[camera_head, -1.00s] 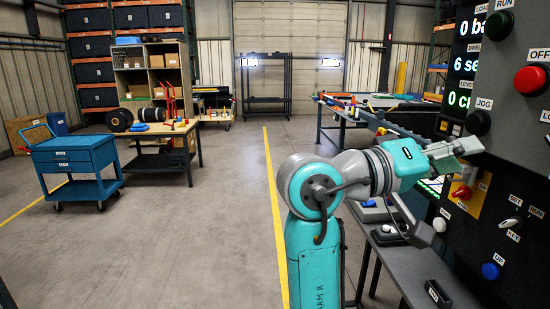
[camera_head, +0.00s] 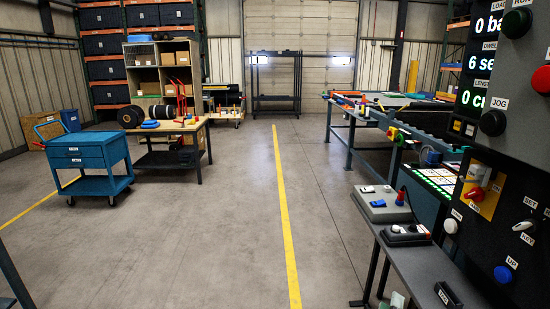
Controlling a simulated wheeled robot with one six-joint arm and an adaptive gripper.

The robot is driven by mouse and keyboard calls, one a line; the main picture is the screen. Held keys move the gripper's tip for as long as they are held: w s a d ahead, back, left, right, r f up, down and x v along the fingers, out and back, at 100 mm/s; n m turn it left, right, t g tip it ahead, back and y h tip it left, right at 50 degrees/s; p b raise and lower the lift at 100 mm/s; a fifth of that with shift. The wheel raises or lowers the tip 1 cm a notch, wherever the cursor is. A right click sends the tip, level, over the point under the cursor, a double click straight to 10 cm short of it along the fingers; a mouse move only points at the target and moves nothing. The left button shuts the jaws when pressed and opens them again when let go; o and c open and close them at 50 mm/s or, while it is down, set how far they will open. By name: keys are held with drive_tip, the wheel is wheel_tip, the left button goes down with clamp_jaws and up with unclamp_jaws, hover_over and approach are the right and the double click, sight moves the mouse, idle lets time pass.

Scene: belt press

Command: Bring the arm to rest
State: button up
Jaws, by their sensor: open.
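My arm is almost wholly out of the picture. Only pale tips of my gripper (camera_head: 393,301) show at the bottom edge, beside the near end of the grey bench (camera_head: 425,262). The tips stand a little apart, with nothing seen between them. The rest of the gripper and the arm is cut off below the frame. The control panel (camera_head: 508,150) at the right stands clear of the gripper, with its JOG knob (camera_head: 493,123), blue UP button (camera_head: 502,274) and red switch (camera_head: 475,194) in plain view.
The grey bench holds a grey box (camera_head: 381,204) and a dark device (camera_head: 405,235). A long worktable (camera_head: 345,114) stands behind. A blue cart (camera_head: 88,160) and a wooden table (camera_head: 165,128) stand left. The floor around the yellow line (camera_head: 283,205) is clear.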

drive_tip(key=s+a+f+y, duration=0.2)
drive_tip(key=s+f+y, duration=0.2)
drive_tip(key=s+f, duration=0.45)
drive_tip(key=s+a+f+y, duration=0.2)
drive_tip(key=s+f+y, duration=0.2)
drive_tip(key=s+f, duration=0.5)
drive_tip(key=s+a+r+m+g+y, duration=0.1)
drive_tip(key=s+r+m, duration=0.2)
drive_tip(key=s, duration=2)
drive_tip(key=m, duration=0.4)
drive_tip(key=shift+s+a+r+m+g, duration=0.2)
drive_tip(key=shift+s+a+m+g, duration=0.05)
drive_tip(key=shift+s+m+g, duration=0.05)
